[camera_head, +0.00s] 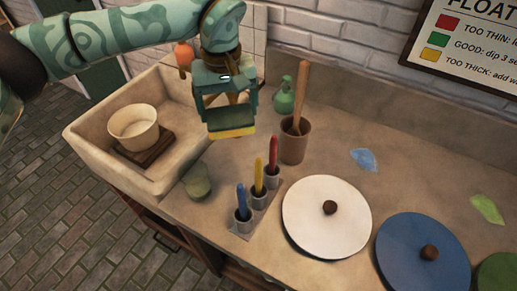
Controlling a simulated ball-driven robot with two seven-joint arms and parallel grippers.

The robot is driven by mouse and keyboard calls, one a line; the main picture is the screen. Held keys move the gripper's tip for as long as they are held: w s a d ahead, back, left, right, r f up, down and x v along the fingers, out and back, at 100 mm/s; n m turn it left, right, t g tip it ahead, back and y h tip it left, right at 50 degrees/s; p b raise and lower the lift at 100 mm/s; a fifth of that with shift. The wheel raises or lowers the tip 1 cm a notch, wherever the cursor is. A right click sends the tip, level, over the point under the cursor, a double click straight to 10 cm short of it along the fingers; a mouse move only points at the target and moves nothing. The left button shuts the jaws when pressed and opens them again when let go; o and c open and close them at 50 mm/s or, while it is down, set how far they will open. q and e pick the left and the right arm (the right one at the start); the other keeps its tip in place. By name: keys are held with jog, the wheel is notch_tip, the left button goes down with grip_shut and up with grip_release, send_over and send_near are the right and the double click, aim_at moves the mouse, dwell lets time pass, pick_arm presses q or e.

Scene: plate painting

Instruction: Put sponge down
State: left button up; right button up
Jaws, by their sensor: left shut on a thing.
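My left gripper (229,108) hangs over the counter, just right of the sink, pointing down. It is shut on the sponge (232,132), a flat block with a yellow side face showing at its lower edge. The sponge looks held above the counter (325,155), with the exact gap hard to judge. The arm and gripper hide part of the counter and wall behind. My right gripper is not in view.
A stone sink (90,130) holds a cream bowl (134,127). Nearby stand a green object (198,182), a holder with three brushes (258,205), a brown pot (295,145) and a green bottle (284,98). White (315,205) and blue (405,245) discs lie right.

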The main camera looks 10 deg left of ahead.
pick_arm(q)
jog(key=n+b, duration=0.1)
jog(key=b, duration=0.5)
send_near(237, 174)
jog(key=shift+f+b, duration=0.8)
jog(key=shift+b, duration=0.1)
notch_tip(237, 174, down, 4)
jog(key=shift+f+b, duration=0.25)
jog(key=shift+b, duration=0.45)
jog(key=shift+r, duration=0.15)
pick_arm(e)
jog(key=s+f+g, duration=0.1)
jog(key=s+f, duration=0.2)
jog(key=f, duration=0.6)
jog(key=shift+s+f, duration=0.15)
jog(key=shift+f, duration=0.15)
pick_arm(q)
jog(key=o, duration=0.8)
